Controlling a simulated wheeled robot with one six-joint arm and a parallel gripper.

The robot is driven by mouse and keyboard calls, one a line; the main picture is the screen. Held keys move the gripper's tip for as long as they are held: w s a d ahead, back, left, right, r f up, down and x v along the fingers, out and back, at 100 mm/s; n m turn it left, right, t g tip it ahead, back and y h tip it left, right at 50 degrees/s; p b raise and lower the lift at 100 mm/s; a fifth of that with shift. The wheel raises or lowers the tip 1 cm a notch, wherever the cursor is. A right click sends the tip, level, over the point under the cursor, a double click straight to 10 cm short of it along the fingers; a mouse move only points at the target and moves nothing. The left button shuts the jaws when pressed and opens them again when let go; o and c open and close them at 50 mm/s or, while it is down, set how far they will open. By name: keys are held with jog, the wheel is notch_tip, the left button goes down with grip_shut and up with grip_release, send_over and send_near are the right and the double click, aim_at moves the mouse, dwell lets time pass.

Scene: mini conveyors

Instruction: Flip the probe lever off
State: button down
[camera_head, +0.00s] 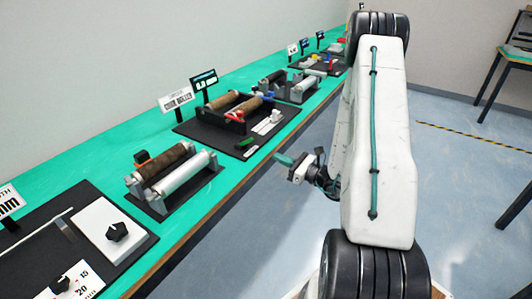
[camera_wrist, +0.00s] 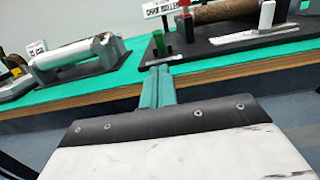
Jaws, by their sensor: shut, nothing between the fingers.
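No legible label tells which part is the probe lever. The station with a brown roller has a dark base (camera_head: 205,132), which also shows in the wrist view (camera_wrist: 225,43). On it are a green piece (camera_head: 245,143) near its front corner and a white upright piece (camera_head: 276,116) on a pale plate. My gripper (camera_head: 284,160) is off the bench's front edge, apart from the station. Its teal fingers (camera_wrist: 158,72) are together and empty, pointing toward the base's corner.
A nearer station with a brown and a white roller (camera_head: 185,175) stands left of my gripper. A white block with a black knob (camera_head: 117,231) is nearer still. More stations line the green bench (camera_head: 118,140) farther back. The floor beside the bench is open.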

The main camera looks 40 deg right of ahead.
aim_at(258, 157)
jog(key=x, duration=0.9)
jog(key=shift+w+a+r, duration=0.1)
jog(key=shift+w+a, duration=0.05)
jog(key=shift+w, duration=0.1)
